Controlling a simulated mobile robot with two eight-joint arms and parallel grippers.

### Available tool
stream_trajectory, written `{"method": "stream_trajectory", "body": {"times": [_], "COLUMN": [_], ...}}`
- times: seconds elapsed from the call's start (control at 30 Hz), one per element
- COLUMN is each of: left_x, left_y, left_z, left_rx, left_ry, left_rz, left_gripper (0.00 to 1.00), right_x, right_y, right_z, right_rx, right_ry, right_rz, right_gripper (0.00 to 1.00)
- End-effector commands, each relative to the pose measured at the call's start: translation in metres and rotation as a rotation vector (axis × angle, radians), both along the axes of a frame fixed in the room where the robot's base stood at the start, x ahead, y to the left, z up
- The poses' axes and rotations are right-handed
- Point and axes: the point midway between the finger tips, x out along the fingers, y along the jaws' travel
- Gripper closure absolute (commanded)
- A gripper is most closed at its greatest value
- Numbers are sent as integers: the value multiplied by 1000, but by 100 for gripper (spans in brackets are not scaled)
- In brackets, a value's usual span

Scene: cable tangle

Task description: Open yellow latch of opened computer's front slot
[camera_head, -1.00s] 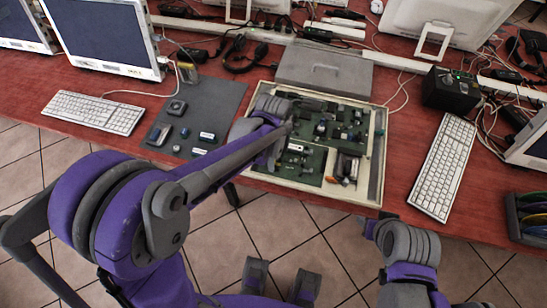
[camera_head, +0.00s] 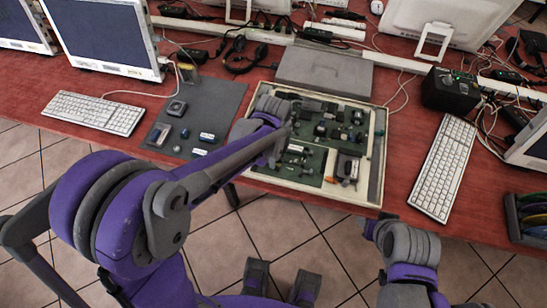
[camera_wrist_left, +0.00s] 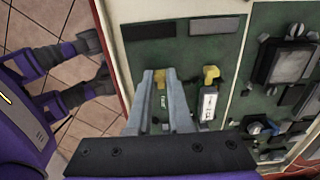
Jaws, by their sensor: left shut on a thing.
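The opened computer (camera_head: 374,170) lies on the table as a shallow cream case with green boards inside. In the left wrist view, my left gripper (camera_wrist_left: 159,75) reaches into it, its two grey fingers closed on a small yellow latch (camera_wrist_left: 160,80) that shows between the tips. A second yellow latch (camera_wrist_left: 211,74) stands to the right, at the end of a slot holding a white-labelled module (camera_wrist_left: 207,105). How far the held latch is tilted I cannot tell. In the head view my forearm hides the fingertips.
A grey mat (camera_head: 222,97) with several small parts lies left of the case. A grey panel (camera_head: 325,72) lies behind it. Keyboards (camera_head: 444,165) and (camera_head: 97,112) flank the work area. A black box (camera_head: 450,90) and loose cables stand at the back right.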

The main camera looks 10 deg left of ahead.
Motion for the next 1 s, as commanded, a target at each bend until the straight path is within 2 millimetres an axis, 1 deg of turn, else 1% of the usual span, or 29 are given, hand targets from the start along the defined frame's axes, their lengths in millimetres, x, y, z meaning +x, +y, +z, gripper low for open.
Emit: {"method": "stream_trajectory", "body": {"times": [0.9, 1.0], "left_x": [0, 0], "left_y": [0, 6], "left_z": [0, 0], "left_rx": [0, 0], "left_ry": [0, 0], "left_rz": [0, 2], "left_gripper": [100, 100], "right_x": [0, 0], "right_y": [0, 0], "right_z": [0, -2], "right_rx": [0, 0], "right_ry": [0, 1], "right_rz": [0, 0], "right_gripper": [50, 50]}}
